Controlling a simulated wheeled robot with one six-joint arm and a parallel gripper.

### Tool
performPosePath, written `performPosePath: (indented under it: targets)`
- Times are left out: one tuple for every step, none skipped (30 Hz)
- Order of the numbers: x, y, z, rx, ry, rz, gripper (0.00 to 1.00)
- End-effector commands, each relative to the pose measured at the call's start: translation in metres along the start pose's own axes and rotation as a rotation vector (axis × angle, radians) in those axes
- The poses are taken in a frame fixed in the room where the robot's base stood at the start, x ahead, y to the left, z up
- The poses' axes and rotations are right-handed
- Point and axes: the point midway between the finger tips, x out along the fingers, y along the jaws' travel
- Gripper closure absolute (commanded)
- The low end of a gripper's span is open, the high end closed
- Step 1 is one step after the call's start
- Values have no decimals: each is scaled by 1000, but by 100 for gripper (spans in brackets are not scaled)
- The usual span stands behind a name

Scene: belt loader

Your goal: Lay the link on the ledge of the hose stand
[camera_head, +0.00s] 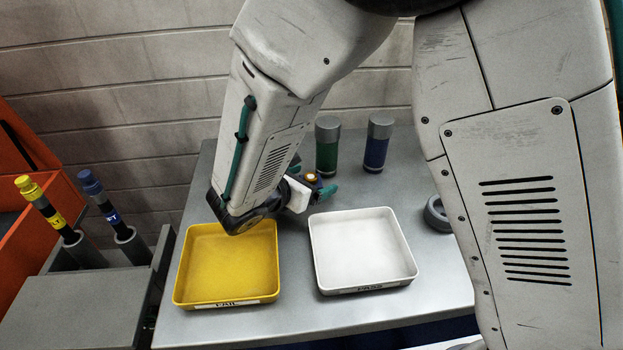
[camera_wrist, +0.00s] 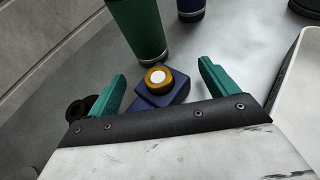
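My gripper (camera_wrist: 165,84) is open, its two green fingers apart above the grey table. It also shows in the head view (camera_head: 311,181), low over the table behind the trays. A small dark blue block with a round yellow, white-topped knob (camera_wrist: 158,78) is between and just beyond the fingers. It also shows in the head view (camera_head: 311,177); I cannot tell whether anything touches it. A black ring-like piece (camera_wrist: 78,108) is left of the left finger. I cannot tell which piece is the link. No ledge of a hose stand is clearly recognisable.
A yellow tray (camera_head: 228,262) and a white tray (camera_head: 365,250), both empty, stand in front. Green (camera_head: 327,146) and blue (camera_head: 377,145) cylinders stand behind. A grey ring (camera_head: 436,214) lies at right. Yellow- and blue-topped rods stand in a grey holder (camera_head: 110,262) at left, beside an orange box (camera_head: 30,230).

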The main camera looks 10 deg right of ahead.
Motion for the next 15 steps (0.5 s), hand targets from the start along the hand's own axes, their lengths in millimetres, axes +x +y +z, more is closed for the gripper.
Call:
performPosePath:
  targets:
    - [0,0,0,0,0,0,15]
    - [0,0,0,0,0,0,15]
    - [0,0,1,1,0,0,15]
    - [-1,0,2,1,0,0,15]
    - [-2,0,4,2,0,0,15]
    - [-6,0,3,2,0,1,15]
    - [-9,1,3,2,0,2,15]
    - [-13,1,3,2,0,4,15]
    - [-20,1,3,1,1,5,15]
    - [-26,1,2,1,1,5,15]
    - [-32,1,3,1,0,5,15]
    - [-42,1,2,1,1,5,15]
    - [-48,1,2,1,1,6,15]
    - [-56,1,2,2,1,6,15]
    - [-64,1,3,2,0,6,15]
